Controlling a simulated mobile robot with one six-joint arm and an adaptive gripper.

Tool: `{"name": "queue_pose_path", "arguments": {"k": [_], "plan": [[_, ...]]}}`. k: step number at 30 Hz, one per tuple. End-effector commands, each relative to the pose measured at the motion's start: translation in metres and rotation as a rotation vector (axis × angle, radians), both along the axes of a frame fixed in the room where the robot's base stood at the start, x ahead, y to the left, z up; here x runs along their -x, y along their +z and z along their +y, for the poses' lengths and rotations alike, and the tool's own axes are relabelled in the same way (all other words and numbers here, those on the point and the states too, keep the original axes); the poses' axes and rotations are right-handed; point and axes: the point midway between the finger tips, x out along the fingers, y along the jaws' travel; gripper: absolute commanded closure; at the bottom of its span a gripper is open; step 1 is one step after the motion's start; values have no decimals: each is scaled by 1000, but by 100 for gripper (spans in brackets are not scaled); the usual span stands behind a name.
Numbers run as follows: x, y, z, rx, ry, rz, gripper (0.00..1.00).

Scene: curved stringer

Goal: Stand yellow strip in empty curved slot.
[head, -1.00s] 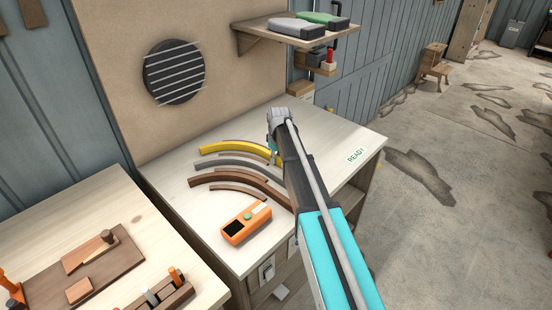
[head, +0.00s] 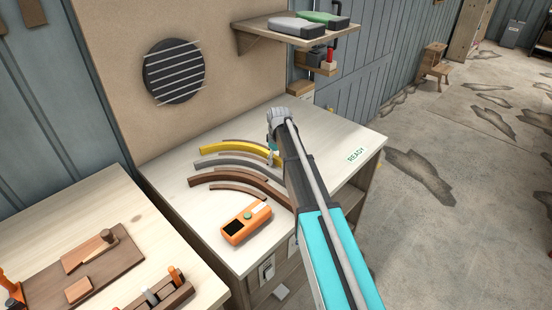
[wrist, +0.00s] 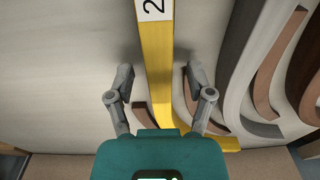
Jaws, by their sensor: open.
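The yellow strip (head: 228,146) is a long curved piece at the back of a set of curved pieces on the pale bench. In the wrist view the yellow strip (wrist: 160,62) runs between the fingers of my gripper (wrist: 158,78), with a white label reading 2. The gripper is open, one finger on each side, with gaps to the strip. In the head view my gripper (head: 272,155) is near the strip's right end, mostly hidden by my arm. Curved grey (head: 232,161) and brown (head: 232,177) bands lie in front of it. I cannot tell which gap is the empty slot.
An orange handheld device (head: 246,222) lies at the bench front. A READY label (head: 356,155) marks the bench's right side. A shelf (head: 290,34) with two cases overhangs the back. Another bench (head: 105,215) with wooden parts stands at left.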

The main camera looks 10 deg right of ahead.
Motion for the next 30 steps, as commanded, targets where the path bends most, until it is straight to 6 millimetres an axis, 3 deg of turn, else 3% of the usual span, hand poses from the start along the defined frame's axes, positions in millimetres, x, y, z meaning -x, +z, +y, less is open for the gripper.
{"name": "queue_pose_path", "arguments": {"k": [11, 30], "plan": [[0, 18, 0, 0, 0, 0, 32], [0, 72, 0, 0, 0, 0, 32]]}}
